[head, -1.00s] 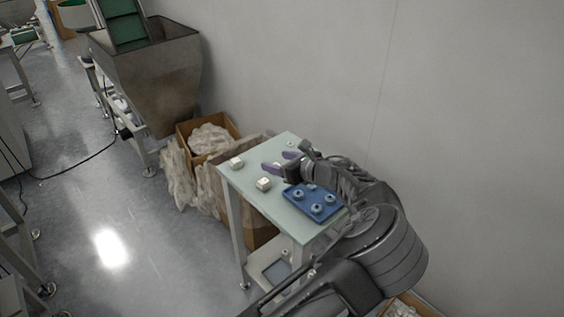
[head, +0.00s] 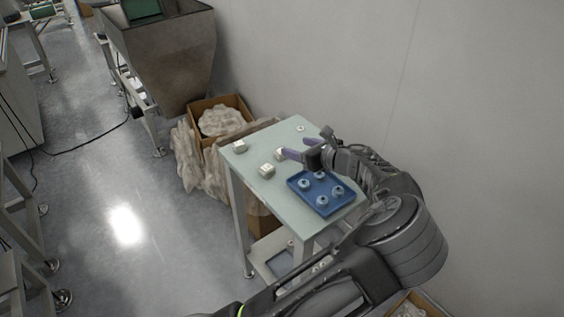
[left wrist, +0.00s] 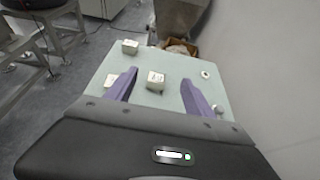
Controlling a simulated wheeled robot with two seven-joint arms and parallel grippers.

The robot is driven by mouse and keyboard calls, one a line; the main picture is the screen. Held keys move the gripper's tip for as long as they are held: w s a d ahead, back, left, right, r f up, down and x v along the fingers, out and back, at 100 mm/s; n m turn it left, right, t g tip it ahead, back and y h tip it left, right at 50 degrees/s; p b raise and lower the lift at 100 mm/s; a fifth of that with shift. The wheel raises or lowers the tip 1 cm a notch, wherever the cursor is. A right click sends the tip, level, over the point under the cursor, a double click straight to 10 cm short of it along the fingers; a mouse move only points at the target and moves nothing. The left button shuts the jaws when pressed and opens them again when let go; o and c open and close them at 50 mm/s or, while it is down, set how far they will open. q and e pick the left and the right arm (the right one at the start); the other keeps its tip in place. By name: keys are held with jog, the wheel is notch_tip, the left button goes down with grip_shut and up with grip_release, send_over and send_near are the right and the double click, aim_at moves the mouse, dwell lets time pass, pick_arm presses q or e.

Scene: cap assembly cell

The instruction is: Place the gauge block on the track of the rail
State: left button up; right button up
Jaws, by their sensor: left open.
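Three small whitish blocks sit on the pale green tabletop: a far-left block (head: 239,146), a front block (head: 266,170) and a block by my left gripper (head: 281,154). I cannot tell which is the gauge block. My left gripper (head: 308,143) is open and empty, its purple fingers pointing left over the table. In the left wrist view, one block (left wrist: 155,80) shows between the gripper's fingers (left wrist: 159,79), apart from both. Another block (left wrist: 112,80) is partly behind the left finger, and one (left wrist: 130,46) lies farther off. No rail is recognisable. My right gripper is out of view.
A small white round piece (head: 300,128) is at the table's back corner. The wall (head: 480,120) runs close behind; a cardboard box (head: 243,105) stands beyond the table.

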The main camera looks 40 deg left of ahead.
pick_arm(q)
notch_tip(320, 180, down, 4)
jog(key=b, duration=0.3)
jog(key=shift+f, duration=0.2)
jog(key=shift+s+r, duration=0.1)
jog(key=shift+a, duration=0.1)
jog(key=shift+x, duration=1.25)
